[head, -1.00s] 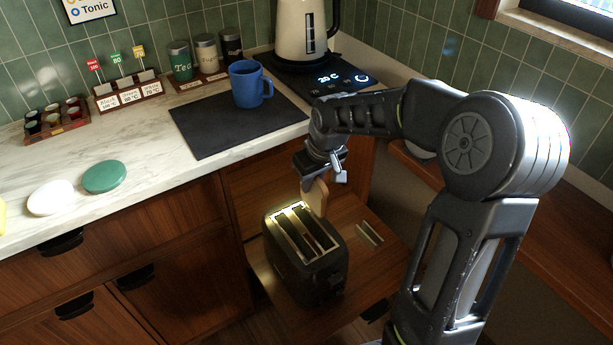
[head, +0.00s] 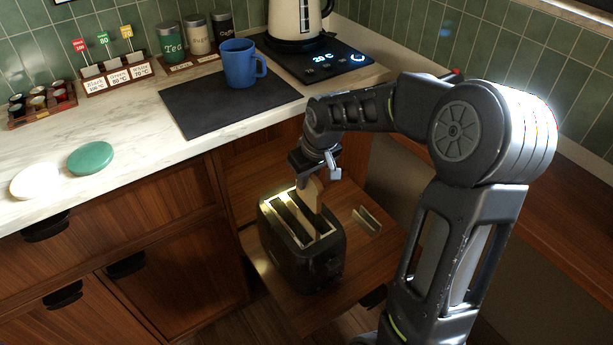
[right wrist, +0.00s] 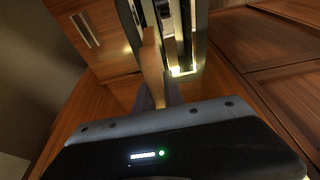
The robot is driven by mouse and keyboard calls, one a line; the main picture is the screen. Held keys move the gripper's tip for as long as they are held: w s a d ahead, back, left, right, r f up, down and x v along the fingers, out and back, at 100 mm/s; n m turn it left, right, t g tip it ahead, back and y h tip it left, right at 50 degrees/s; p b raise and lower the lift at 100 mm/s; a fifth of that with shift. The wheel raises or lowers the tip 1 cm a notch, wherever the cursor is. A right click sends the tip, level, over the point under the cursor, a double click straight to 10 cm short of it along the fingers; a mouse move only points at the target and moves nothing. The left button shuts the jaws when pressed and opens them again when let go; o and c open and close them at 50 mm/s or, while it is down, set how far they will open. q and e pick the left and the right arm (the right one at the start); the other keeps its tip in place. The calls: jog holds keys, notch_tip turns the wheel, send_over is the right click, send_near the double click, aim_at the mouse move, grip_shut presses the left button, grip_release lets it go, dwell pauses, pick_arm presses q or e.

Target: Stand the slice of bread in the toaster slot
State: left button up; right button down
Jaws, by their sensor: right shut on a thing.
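The slice of bread (head: 311,194) is held on edge in my right gripper (head: 315,177), which is shut on it and points down. The black toaster (head: 301,262) stands below, with two long slots in its light top. In the head view the slice overlaps the back right part of the toaster's top. The right wrist view shows the thin edge of the slice (right wrist: 152,62) between the fingers (right wrist: 160,96), alongside the toaster slots (right wrist: 178,25). Whether its lower edge is inside a slot or above it, I cannot tell. My left gripper is not in view.
The toaster stands on a low wooden surface (head: 290,305). A small slotted holder (head: 367,220) is to its right. The counter (head: 135,135) carries a dark mat (head: 205,118), a blue mug (head: 238,65) and a kettle (head: 295,18). Wooden cabinet fronts (head: 165,220) are at the left.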

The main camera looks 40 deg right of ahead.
aim_at(306, 200)
jog(key=shift+f+b, duration=2.7)
jog(key=shift+f, duration=1.2)
jog(key=c, duration=1.4)
grip_release()
jog(key=shift+o, duration=0.3)
jog(key=shift+p+v, duration=0.8)
jog(key=shift+v, duration=3.1)
